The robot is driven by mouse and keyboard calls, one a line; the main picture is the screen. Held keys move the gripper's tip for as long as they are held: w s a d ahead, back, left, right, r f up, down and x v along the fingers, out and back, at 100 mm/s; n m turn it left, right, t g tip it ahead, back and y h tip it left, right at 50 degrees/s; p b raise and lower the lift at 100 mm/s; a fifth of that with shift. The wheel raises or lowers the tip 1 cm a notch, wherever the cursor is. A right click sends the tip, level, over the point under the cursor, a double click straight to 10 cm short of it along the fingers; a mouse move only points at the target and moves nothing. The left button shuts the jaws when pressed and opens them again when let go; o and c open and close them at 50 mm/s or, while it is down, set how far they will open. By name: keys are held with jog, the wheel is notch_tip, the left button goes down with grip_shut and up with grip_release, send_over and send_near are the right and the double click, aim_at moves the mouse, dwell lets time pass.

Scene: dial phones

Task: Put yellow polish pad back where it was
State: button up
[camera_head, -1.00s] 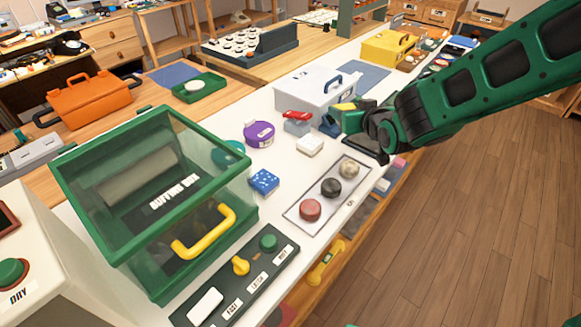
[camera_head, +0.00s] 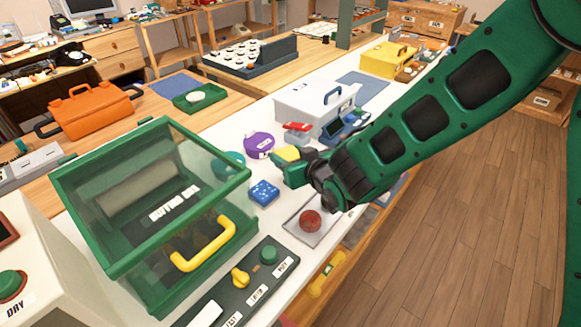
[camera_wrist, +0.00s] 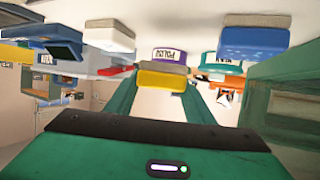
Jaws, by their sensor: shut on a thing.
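The yellow polish pad (camera_head: 287,154) is held up over the white bench top. In the wrist view the pad (camera_wrist: 162,79), with a grey layer along it, sits between my two green fingers. My gripper (camera_head: 286,167) is shut on it. The purple polish tin (camera_head: 259,148) stands just behind and left of the pad; it also shows beyond the pad in the wrist view (camera_wrist: 174,55). The pad is apart from the bench as far as I can tell.
A blue block (camera_head: 264,192) and a teal tin (camera_head: 233,161) lie near the green buffing box (camera_head: 150,210). A red-topped item (camera_head: 297,128) and a white case (camera_head: 315,105) stand behind. A tray (camera_head: 292,225) shows a red pad (camera_head: 310,221); my arm hides its other end.

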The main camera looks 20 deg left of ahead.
jog(key=shift+f, duration=2.05)
jog(key=shift+f, duration=0.35)
jog(key=shift+d+f, duration=0.1)
jog(key=shift+f, duration=0.1)
jog(key=o, duration=1.2)
jog(key=shift+s+f, duration=0.1)
jog(key=shift+f, duration=0.05)
jog(key=shift+c, duration=0.2)
